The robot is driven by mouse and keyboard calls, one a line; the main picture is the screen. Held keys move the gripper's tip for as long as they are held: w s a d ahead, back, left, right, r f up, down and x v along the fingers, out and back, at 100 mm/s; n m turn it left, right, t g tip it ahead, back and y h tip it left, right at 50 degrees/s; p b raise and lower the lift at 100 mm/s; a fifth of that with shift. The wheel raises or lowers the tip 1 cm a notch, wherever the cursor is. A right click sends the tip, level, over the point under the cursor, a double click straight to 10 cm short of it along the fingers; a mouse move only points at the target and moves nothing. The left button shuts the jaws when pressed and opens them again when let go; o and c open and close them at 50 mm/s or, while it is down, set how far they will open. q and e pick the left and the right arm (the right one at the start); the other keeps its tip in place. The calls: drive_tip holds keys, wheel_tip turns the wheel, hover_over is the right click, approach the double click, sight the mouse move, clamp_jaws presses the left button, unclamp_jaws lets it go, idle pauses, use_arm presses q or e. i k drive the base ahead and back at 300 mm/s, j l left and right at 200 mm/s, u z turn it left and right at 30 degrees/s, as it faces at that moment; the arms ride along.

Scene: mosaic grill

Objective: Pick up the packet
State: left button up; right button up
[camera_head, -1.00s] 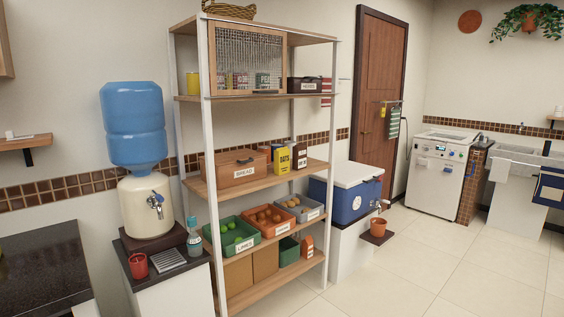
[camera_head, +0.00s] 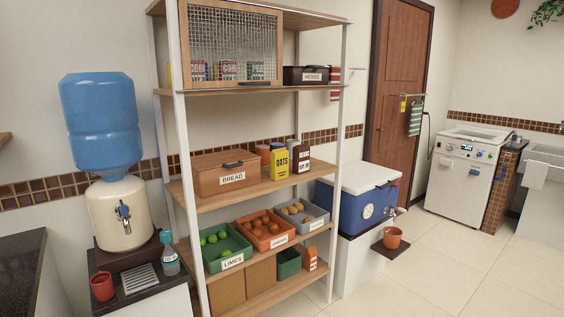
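Which item is the packet is not certain. A yellow packet labelled OATS (camera_head: 279,164) stands upright on the middle shelf, right of the wooden bread box (camera_head: 231,182). A dark brown and white packet (camera_head: 301,158) stands just right of it. A small orange packet-like item (camera_head: 310,259) stands on the bottom shelf at the right end, beside a green bin (camera_head: 288,264). Neither of my grippers is in view.
The shelf unit (camera_head: 179,160) holds bins of limes (camera_head: 227,250) and other produce. A water dispenser (camera_head: 118,212) stands at left, with a red mug (camera_head: 102,286) and a bottle (camera_head: 170,260) nearby. A blue cooler (camera_head: 352,206) stands right. Open tiled floor (camera_head: 430,275) lies at right.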

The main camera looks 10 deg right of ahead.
sight(280, 157)
drive_tip(key=i+l, duration=0.3)
drive_tip(key=l, duration=0.15)
drive_tip(key=i+l+u, duration=0.1)
drive_tip(key=i+l, duration=0.5)
drive_tip(key=l, duration=0.25)
drive_tip(key=i+l+u, duration=0.1)
drive_tip(key=i+l, duration=0.2)
drive_tip(key=l, duration=0.15)
